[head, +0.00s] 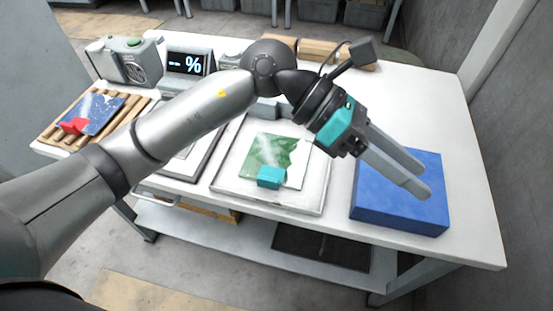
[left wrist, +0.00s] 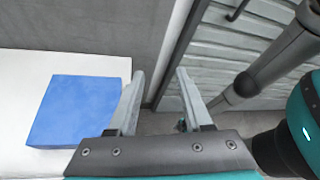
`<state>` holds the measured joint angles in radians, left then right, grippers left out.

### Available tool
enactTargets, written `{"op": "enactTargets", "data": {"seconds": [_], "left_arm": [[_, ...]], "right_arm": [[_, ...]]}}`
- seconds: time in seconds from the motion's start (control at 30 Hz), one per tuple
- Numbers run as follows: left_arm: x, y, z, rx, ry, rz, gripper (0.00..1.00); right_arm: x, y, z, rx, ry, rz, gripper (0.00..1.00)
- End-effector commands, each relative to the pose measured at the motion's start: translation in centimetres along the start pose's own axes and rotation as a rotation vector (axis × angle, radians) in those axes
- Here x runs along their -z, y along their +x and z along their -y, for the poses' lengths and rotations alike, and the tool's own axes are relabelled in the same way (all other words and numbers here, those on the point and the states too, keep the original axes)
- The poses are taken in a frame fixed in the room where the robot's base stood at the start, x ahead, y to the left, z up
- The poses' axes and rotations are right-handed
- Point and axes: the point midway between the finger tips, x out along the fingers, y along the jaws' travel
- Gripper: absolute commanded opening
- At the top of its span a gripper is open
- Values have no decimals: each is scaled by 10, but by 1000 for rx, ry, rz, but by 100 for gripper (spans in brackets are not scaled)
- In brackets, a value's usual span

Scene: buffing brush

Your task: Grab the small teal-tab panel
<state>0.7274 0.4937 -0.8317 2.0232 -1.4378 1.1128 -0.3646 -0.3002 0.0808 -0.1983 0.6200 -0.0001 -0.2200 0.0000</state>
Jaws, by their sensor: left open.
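The small panel is green with white patches (head: 272,158) and has a teal tab (head: 271,177) at its front edge. In the head view it lies on a pale square tray (head: 233,187) near the middle of the table. My left gripper (head: 424,178) is open and empty, to the right of the panel and above the blue block. In the left wrist view its two fingers (left wrist: 160,88) stand apart with nothing between them. The panel is not in the left wrist view. My right gripper is not in view.
A blue block (head: 385,207) sits on the table (head: 440,104) at right; it also shows in the left wrist view (left wrist: 78,110). A blue panel with a red tab (head: 74,126) lies on a slatted wooden rack at left. A percent display (head: 190,63) stands behind.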

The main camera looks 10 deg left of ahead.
Motion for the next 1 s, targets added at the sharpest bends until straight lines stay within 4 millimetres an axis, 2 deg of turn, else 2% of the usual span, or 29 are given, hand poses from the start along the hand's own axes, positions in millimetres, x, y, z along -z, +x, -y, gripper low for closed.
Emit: {"op": "enactTargets", "data": {"seconds": [0.03,0.1,0.2,0.3,0.4,0.5,0.6,0.67,1.0], "left_arm": [[21,-9,-13,-41,51,-145,50],[50,-26,-30,-91,103,-343,50],[84,-64,-53,-165,146,-608,50],[106,-106,-71,-231,154,-826,50],[116,-141,-80,-280,145,-984,50],[122,-164,-84,-310,129,-1082,50],[128,-173,-86,-322,121,-1126,50],[135,-172,-88,-324,118,-1134,50],[196,-145,-109,-321,118,-1132,50]], "right_arm": [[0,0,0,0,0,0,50],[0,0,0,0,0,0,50],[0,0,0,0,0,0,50],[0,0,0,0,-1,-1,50],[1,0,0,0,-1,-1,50],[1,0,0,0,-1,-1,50],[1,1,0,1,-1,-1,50],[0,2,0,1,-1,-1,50],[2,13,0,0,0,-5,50]]}}
